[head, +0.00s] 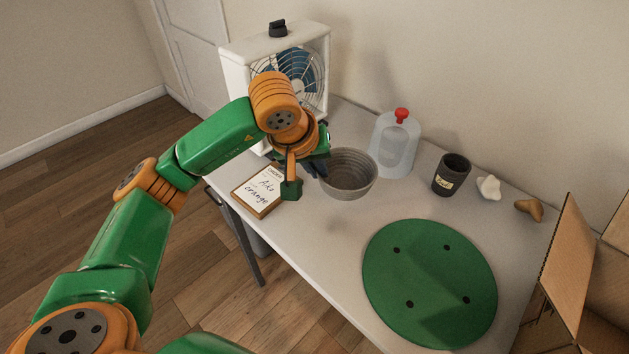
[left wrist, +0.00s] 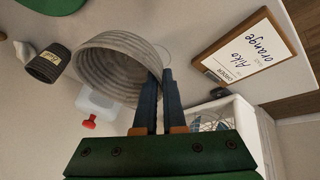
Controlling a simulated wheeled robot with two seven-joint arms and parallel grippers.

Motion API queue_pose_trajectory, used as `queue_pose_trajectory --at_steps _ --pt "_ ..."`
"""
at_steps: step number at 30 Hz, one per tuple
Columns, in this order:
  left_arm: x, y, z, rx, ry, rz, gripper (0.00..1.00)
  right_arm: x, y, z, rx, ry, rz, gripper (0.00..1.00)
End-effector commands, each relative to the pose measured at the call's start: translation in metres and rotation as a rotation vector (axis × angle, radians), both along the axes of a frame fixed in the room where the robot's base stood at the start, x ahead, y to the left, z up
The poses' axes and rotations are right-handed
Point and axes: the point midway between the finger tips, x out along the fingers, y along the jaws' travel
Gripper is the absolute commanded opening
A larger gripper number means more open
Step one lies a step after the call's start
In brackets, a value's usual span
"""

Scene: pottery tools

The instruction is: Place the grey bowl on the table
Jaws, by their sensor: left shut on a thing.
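The grey ribbed bowl (head: 347,181) is upright near the middle of the table (head: 300,232) in the head view. My left gripper (head: 318,166) is at its left rim, with the fingers shut on the bowl wall. In the left wrist view the same bowl (left wrist: 112,66) shows at the fingertips, its rim between the two dark fingers of the gripper (left wrist: 168,78). A soft shadow lies on the table in front of the bowl; I cannot tell for sure how far its base is from the surface. My right gripper is not in view.
A clipboard (head: 258,190) reading "Aiko orange" lies left of the bowl. Behind stand a box fan (head: 237,72) and a clear jug (head: 394,146) with a red cap. A dark cup (head: 451,176), a white lump (head: 489,188), a green disc (head: 428,280) and a cardboard box (head: 566,262) are to the right.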

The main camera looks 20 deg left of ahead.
Motion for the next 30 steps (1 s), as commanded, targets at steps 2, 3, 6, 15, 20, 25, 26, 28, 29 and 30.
queue_pose_trajectory --at_steps 2,3,6,15,20,25,26,28,29,30 --pt "0.006 0.009 -0.013 0.0 0.002 0.002 0.0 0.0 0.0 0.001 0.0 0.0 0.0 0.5" --pt "0.008 0.011 -0.017 -0.002 0.002 0.001 0.0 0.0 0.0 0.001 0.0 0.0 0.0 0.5" --pt "0.014 0.02 -0.03 0.001 0.003 0.001 0.0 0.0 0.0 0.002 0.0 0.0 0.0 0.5" --pt "0.014 0.018 -0.057 -0.001 -0.003 -0.002 0.0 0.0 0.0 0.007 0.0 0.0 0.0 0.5" --pt "0.014 0.018 -0.06 -0.001 -0.003 -0.002 0.0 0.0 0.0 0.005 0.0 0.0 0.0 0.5" --pt "0.013 0.018 -0.06 -0.001 -0.002 -0.003 0.37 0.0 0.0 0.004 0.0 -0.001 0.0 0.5" --pt "0.013 0.018 -0.06 -0.001 -0.002 -0.003 0.38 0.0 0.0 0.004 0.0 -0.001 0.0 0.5" --pt "0.013 0.018 -0.06 -0.002 -0.001 -0.003 0.38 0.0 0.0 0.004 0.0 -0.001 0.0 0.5" --pt "0.013 0.017 -0.06 -0.001 -0.002 -0.003 0.38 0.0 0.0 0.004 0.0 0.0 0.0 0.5" --pt "0.013 0.017 -0.06 -0.002 -0.001 -0.003 0.38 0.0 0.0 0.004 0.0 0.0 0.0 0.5"
